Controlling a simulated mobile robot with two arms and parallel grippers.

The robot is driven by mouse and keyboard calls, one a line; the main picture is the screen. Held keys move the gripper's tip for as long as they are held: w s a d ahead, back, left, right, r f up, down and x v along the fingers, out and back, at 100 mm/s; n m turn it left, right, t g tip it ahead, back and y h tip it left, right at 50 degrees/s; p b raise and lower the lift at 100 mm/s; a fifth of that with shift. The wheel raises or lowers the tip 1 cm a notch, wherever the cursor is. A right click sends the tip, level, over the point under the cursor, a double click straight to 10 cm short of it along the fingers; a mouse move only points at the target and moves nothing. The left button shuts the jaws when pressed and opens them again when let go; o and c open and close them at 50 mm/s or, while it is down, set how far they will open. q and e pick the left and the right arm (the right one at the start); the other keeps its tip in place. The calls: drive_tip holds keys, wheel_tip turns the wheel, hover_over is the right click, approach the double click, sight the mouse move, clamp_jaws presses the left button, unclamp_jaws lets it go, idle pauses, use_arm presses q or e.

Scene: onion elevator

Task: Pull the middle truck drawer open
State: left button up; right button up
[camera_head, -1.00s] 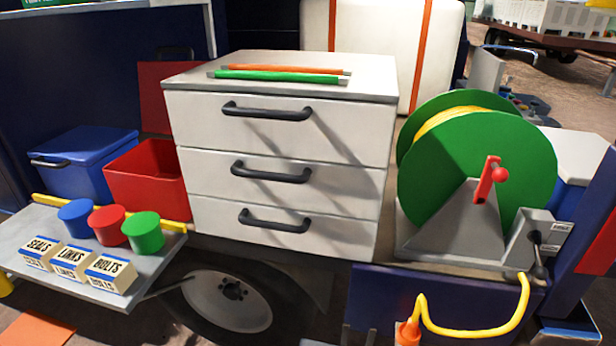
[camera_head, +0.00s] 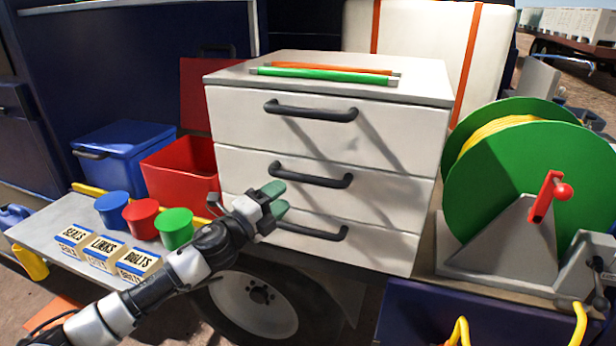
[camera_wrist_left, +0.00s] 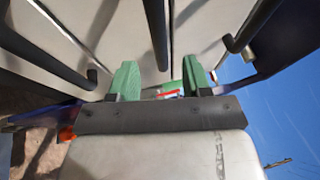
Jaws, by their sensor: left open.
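The white drawer unit (camera_head: 240,108) has three drawers stacked one above another, all closed, each with a dark bar handle. The middle drawer (camera_head: 395,190) has its handle (camera_head: 312,176) across the upper part of its front. My left gripper (camera_head: 277,197) is open and empty, just below and left of that handle, in front of the unit. In the left wrist view its green fingertips (camera_wrist_left: 160,82) are spread apart, with dark handle bars beyond them. I cannot tell whether it touches anything. My right gripper is not in view.
Green and orange rods (camera_head: 325,75) lie on top of the unit. A green reel (camera_head: 490,160) stands to the right. A side shelf (camera_head: 45,230) at left holds blue, red and green cups and labelled boxes. A red bin (camera_head: 180,170) and a blue box (camera_head: 120,150) stand behind.

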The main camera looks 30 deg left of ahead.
sight(300, 180)
use_arm(q)
drive_tip(key=p+x, duration=0.2)
drive_tip(key=x, duration=0.5)
drive_tip(key=shift+r, duration=0.1)
drive_tip(key=shift+w+d, duration=0.1)
drive_tip(key=shift+w, duration=0.55)
clamp_jaws()
